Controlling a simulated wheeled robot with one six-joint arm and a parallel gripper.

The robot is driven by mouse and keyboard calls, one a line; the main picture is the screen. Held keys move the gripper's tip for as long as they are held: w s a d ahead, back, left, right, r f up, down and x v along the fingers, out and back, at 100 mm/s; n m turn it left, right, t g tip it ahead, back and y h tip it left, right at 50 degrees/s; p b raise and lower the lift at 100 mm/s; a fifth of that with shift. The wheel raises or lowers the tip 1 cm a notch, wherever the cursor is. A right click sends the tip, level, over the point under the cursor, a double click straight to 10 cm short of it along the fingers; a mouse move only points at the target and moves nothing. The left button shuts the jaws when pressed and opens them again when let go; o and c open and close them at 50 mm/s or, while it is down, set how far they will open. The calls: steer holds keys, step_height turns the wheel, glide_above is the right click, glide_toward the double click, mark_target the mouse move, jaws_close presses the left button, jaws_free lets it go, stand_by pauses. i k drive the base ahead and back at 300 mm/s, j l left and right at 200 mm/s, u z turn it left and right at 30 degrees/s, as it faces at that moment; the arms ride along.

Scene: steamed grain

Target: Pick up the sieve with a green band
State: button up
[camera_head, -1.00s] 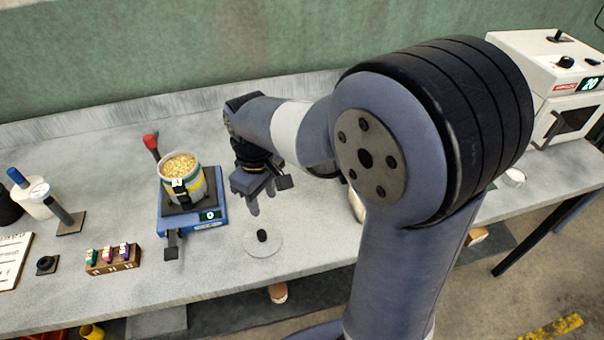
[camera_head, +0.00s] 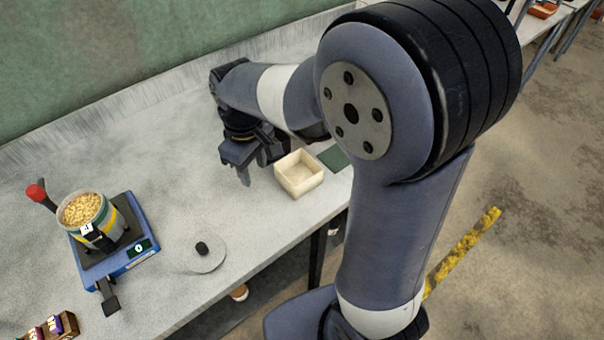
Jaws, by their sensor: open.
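No sieve with a green band can be made out for sure. A round container (camera_head: 101,235) full of pale grain stands on a blue scale (camera_head: 140,250) at the left. It has a yellow stripe, a dark greenish band and a white label, and I cannot tell whether it is a sieve. My gripper (camera_head: 259,170) is open and empty, pointing down above the table, right of the scale and beside a cream square box. My arm hides part of the table at the right.
The cream open box (camera_head: 306,190) stands close to my gripper, beside a green mat (camera_head: 334,158). A clear lid with a black knob (camera_head: 203,250) lies near the front edge. A red-tipped handle (camera_head: 37,194) rises behind the scale. The table (camera_head: 150,160) between is clear.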

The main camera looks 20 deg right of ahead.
mark_target(84, 211)
steer(key=u, duration=0.5)
steer(key=i+l+u, duration=0.1)
steer(key=u, duration=0.35)
steer(key=l+u, duration=0.1)
steer(key=u, duration=0.4)
steer(key=i+l, duration=0.05)
